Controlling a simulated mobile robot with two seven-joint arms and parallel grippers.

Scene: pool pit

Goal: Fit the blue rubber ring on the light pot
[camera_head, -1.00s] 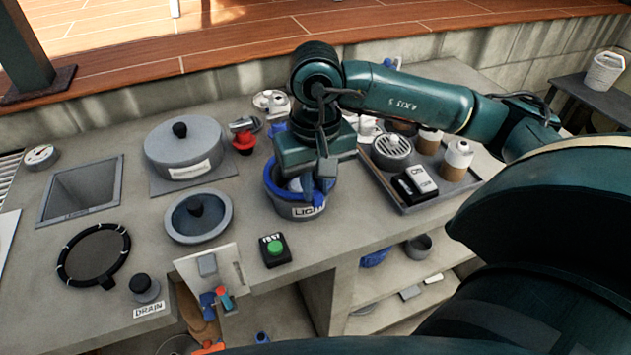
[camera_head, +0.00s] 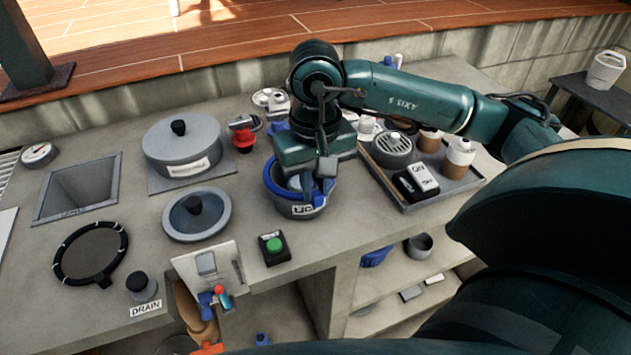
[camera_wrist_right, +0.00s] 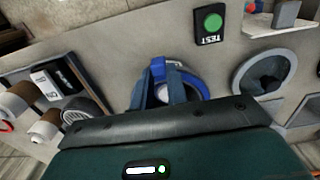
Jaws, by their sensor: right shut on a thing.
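The light pot (camera_head: 287,207) is a grey round pot on the counter, with a partly covered white label on its front. The blue rubber ring (camera_head: 272,184) lies at the pot's rim and shows along its left side. My right gripper (camera_head: 318,190) points down over the pot's right front and is shut on the ring. In the right wrist view the ring (camera_wrist_right: 200,86) curves out beside the fingers (camera_wrist_right: 172,92), with a pale interior inside it. The gripper hides part of the rim, so I cannot tell whether the ring is seated all round. My left gripper is not in view.
A green TEST button (camera_head: 274,246) stands in front of the pot. A tray (camera_head: 425,205) with a switch box and cups is close on the right. A shelf lies below.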

